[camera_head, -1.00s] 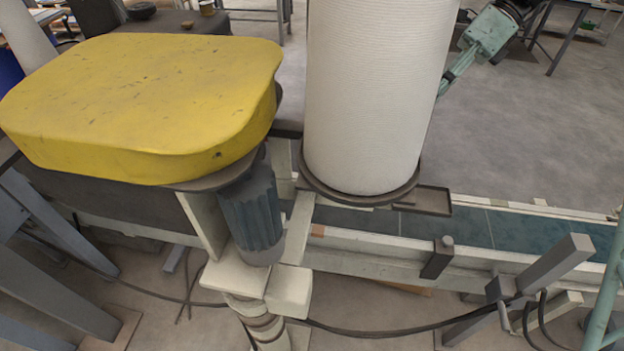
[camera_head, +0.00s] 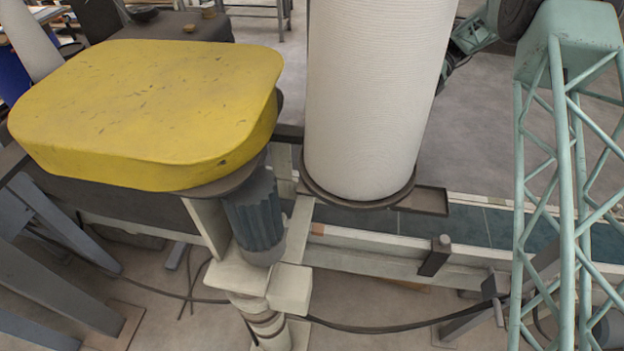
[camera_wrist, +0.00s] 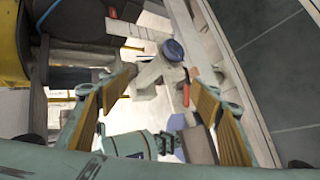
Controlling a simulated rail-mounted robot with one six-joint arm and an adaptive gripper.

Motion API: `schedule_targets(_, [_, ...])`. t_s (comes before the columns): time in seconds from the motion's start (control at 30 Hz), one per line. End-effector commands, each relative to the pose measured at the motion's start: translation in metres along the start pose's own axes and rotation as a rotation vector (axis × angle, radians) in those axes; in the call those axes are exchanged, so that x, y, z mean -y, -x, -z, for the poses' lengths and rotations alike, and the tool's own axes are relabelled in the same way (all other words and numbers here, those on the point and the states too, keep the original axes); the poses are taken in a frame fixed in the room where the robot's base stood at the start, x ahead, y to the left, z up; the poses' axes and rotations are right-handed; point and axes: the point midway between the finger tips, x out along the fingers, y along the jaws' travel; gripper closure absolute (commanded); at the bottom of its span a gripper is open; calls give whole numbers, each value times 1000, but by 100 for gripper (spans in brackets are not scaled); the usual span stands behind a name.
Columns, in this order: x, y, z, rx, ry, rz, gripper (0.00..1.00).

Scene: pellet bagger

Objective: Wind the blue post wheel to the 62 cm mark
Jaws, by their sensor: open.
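In the wrist view a round dark-blue knob or wheel (camera_wrist: 172,50) sits on a pale bracket (camera_wrist: 150,75), and it appears to be the post wheel. My gripper (camera_wrist: 160,74) is open, its two orange-padded fingers spread to left and right. The blue wheel shows ahead, between and slightly beyond the fingertips. No contact with it is visible, and the gap in depth is hard to judge. A pale strip (camera_wrist: 128,28) lies left of the wheel; I cannot read any 62 cm mark. The head view shows neither the wheel nor my fingers clearly.
A red handle (camera_wrist: 186,92) hangs below the wheel, near the right finger. In the head view stand a large white cylinder (camera_head: 375,100), a yellow slab-like cover (camera_head: 150,105) and a ribbed blue-grey motor (camera_head: 253,220). A conveyor with a blue-green belt (camera_head: 480,226) runs right.

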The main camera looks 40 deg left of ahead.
Motion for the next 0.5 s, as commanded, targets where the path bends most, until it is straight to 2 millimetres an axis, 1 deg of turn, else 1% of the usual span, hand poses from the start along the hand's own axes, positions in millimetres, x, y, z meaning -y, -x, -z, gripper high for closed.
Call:
schedule_targets(0.03, [5,-6,-4,-4,-20,-14,42])
schedule_targets(0.2, [20,-25,-16,-17,-86,-57,42])
schedule_targets(0.5, [45,-62,-34,-48,-206,-134,42])
